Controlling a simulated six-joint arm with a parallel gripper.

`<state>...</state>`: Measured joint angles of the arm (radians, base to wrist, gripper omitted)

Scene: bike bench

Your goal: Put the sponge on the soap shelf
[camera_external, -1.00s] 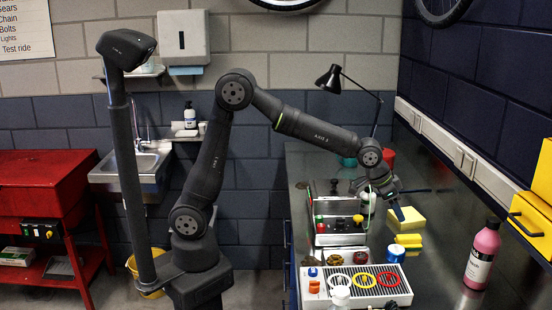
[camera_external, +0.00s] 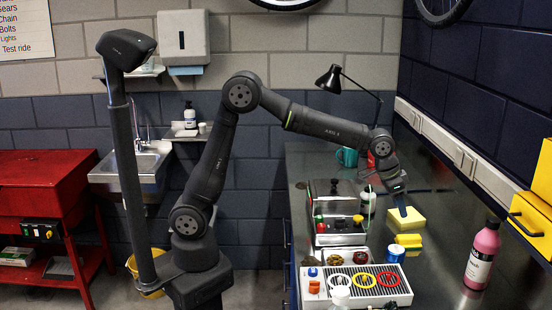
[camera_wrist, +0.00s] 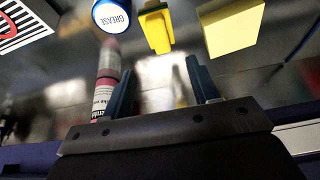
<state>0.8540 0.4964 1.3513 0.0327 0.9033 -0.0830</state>
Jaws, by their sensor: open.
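A pale yellow block, which looks like the sponge (camera_external: 408,222), lies on the metal bench. It also shows at the top right of the wrist view (camera_wrist: 236,27). My gripper (camera_external: 402,210) is open, pointing down close to the block in the external view. In the wrist view, the gap between my fingers (camera_wrist: 158,75) is empty, and the block is ahead and to the right, apart from them. The soap shelf (camera_external: 186,137) is on the back wall beside the sink and holds a soap bottle (camera_external: 190,118).
A smaller yellow object (camera_external: 408,241) and a blue-lidded grease tub (camera_external: 395,254) are near the block. A pink bottle (camera_external: 483,256) stands at right. A tray with coloured rings (camera_external: 362,280) is in front. A black lamp (camera_external: 331,78) stands behind. The sink (camera_external: 134,166) is at left.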

